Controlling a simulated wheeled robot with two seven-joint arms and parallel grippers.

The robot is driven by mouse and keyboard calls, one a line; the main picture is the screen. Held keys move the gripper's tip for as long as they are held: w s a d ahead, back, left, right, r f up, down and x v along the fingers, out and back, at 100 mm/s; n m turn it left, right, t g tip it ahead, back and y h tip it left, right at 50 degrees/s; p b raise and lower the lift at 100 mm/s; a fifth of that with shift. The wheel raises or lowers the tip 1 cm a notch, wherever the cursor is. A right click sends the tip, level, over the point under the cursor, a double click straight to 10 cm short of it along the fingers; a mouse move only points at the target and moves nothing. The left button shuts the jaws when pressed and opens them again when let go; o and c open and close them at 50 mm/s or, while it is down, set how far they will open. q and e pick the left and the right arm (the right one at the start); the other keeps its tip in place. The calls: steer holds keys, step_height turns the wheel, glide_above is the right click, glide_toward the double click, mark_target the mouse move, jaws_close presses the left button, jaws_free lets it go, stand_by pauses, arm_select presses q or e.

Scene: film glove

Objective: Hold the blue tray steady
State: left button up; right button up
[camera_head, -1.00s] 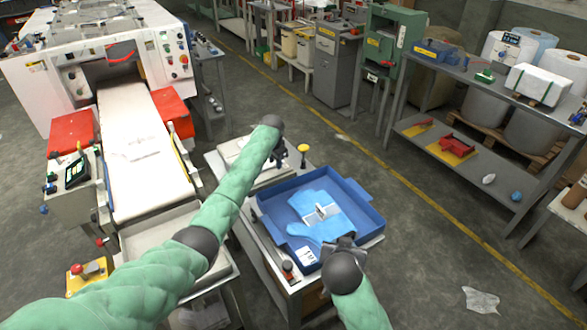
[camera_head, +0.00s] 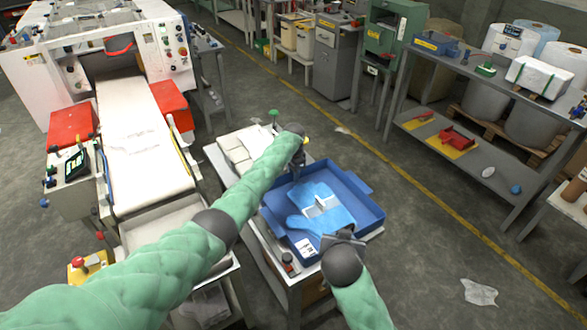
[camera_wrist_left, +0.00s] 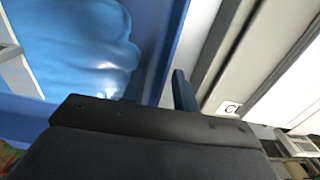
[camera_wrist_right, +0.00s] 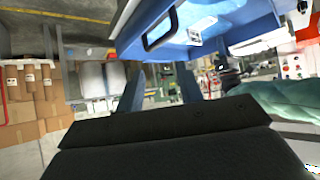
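The blue tray (camera_head: 368,197) lies on a small table in the head view, with a light blue glove (camera_head: 315,205) carrying a white patch inside it. My left gripper (camera_head: 297,177) points down at the tray's far-left wall. In the left wrist view its fingers (camera_wrist_left: 160,90) look apart, with the tray wall (camera_wrist_left: 165,40) seen between them; contact cannot be told. My right gripper (camera_head: 342,238) is at the tray's near wall. The right wrist view shows its two fingers (camera_wrist_right: 160,92) apart, with the tray (camera_wrist_right: 135,30) beyond the tips.
White sheets (camera_head: 238,150) lie on the table left of the tray. A white machine with a conveyor belt (camera_head: 145,150) stands at the left. A grey shelf bench (camera_head: 470,165) stands at the right. Open floor lies between it and the table.

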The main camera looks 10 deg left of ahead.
arm_select(q)
steer(key=shift+f, duration=0.4)
jaws_close()
arm_select(e)
steer(key=shift+o, duration=0.2)
